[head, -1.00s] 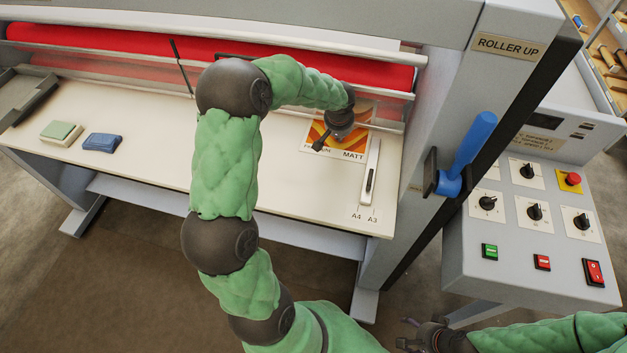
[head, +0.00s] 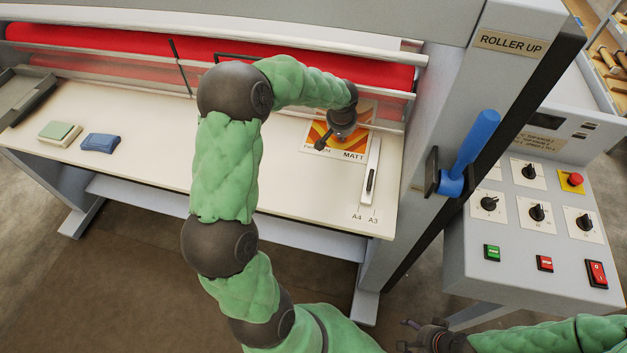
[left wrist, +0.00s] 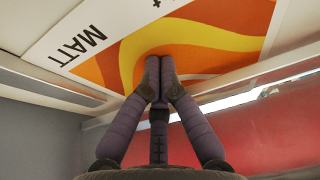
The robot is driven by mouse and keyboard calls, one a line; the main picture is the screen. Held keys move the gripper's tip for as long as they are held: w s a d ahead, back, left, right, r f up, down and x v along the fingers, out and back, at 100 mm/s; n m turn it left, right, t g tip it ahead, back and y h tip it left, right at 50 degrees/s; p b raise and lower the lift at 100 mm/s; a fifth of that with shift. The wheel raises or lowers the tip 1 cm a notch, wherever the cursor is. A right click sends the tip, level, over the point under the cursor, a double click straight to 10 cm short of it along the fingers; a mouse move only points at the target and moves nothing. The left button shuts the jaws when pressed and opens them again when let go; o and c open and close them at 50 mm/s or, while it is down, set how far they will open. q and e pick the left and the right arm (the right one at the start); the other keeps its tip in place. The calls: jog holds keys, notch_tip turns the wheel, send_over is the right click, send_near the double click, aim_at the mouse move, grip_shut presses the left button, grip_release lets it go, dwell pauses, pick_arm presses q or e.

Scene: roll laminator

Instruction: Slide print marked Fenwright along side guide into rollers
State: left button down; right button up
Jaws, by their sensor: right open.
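The print (head: 364,112), with orange, red and yellow waves and the word MATT, lies flat on the cream feed table (head: 260,180). Its other name is mostly covered by my left gripper. The side guide (head: 371,168), a white strip with a dark slot, lies along the print's right side. The red roller (head: 120,42) runs behind the table. My left gripper (head: 322,143) is over the print; in the left wrist view its fingertips (left wrist: 160,78) are together against or just above the print's face (left wrist: 215,40). My right gripper (head: 405,334) is open and empty at the bottom.
A blue lever (head: 472,150) stands on the right frame under a ROLLER UP sign (head: 508,43). A control panel (head: 540,220) with knobs and buttons is at the right. A blue block (head: 100,143) and a green-topped pad (head: 60,132) lie on the table's left.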

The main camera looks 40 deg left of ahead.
pick_arm(q)
jog(key=shift+r+p, duration=0.5)
jog(key=shift+r, duration=0.45)
jog(key=shift+r+p, duration=1.4)
jog(key=shift+r, duration=1.2)
jog(key=shift+f, duration=0.15)
